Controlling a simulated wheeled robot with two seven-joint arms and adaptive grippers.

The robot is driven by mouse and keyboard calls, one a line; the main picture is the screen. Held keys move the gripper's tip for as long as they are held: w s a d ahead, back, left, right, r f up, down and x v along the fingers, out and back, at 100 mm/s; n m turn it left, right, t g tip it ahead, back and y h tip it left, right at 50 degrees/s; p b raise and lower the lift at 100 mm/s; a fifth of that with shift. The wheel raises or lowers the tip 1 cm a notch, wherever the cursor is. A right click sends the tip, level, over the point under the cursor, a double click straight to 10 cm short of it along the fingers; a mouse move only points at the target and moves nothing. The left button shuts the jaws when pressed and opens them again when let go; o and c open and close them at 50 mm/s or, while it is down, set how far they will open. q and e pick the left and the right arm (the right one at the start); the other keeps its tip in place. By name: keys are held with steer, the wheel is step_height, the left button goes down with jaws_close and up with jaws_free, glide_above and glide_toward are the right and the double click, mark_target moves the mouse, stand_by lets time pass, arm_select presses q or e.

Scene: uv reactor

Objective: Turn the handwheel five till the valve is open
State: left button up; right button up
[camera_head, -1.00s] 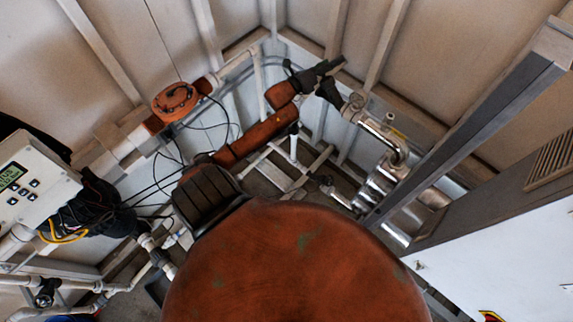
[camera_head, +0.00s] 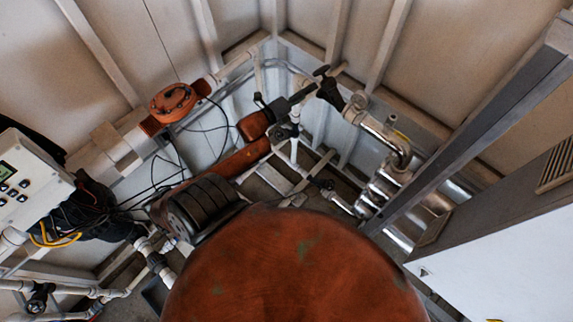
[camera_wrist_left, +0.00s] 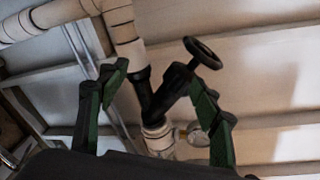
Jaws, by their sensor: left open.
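A black handwheel (camera_head: 321,71) sits on a dark valve body (camera_head: 330,92) on the pipework at the back corner. No number on it is legible. In the left wrist view the handwheel (camera_wrist_left: 203,52) is a thin ring on a stem, tilted, at the upper right, with the valve body (camera_wrist_left: 163,97) between the fingers. My left gripper (camera_head: 307,90) is open and empty, just left of and below the wheel in the head view. In the wrist view my left gripper (camera_wrist_left: 160,77) has its right fingertip close to the wheel's stem; contact cannot be told. My right gripper is not shown.
A pressure gauge (camera_head: 359,100) and a shiny metal pipe (camera_head: 378,128) stand right of the valve. An orange pipe fitting (camera_head: 173,102) is on the left wall. A control box (camera_head: 28,185) and cables lie at the left. A grey post (camera_head: 470,140) crosses the right.

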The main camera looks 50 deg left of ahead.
arm_select(q)
steer(key=s+d+f+n+g, duration=0.4)
steer(key=s+d+f+n, duration=0.1)
steer(key=s+f+n, duration=0.3)
steer(key=s+d+f+n+g+y, duration=0.1)
steer(key=s+d+f+n+g, duration=0.4)
steer(key=s+f+n, duration=0.4)
steer(key=shift+s+f, duration=0.45)
steer(key=shift+f, duration=0.5)
